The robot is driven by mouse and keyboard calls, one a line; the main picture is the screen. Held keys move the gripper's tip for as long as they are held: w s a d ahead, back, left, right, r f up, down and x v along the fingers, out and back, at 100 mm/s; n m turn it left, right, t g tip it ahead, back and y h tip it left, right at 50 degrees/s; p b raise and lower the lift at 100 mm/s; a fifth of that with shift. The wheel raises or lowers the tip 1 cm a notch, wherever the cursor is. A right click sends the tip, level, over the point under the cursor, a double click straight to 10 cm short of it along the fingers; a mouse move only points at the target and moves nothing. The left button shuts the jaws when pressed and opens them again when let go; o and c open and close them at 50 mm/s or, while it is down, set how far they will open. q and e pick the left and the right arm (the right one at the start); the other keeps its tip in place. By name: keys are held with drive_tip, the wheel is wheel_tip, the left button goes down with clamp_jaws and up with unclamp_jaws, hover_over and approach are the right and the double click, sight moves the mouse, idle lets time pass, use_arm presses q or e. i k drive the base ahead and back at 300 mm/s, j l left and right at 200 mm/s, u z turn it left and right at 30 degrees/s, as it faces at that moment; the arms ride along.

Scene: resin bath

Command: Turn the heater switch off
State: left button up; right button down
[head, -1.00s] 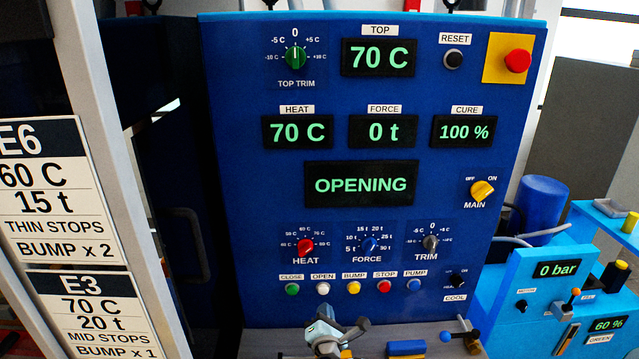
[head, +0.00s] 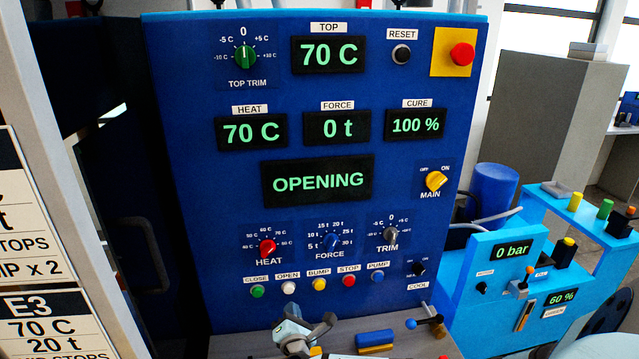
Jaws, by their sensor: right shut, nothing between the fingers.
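My right gripper (head: 312,330) appears to be the grey and dark shape at the bottom centre. It is shut and empty, below the row of buttons, left of the switch and apart from it. My left gripper is not in view.
The yellow MAIN knob (head: 435,181) sits above the switch. A blue block (head: 375,337) and a blue-ended lever (head: 424,322) are on the ledge below. A light blue pump unit (head: 462,305) stands at the right. A dark handle (head: 150,250) stands out at the left.

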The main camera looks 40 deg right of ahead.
sight(417, 269)
drive_tip(key=z, duration=1.25)
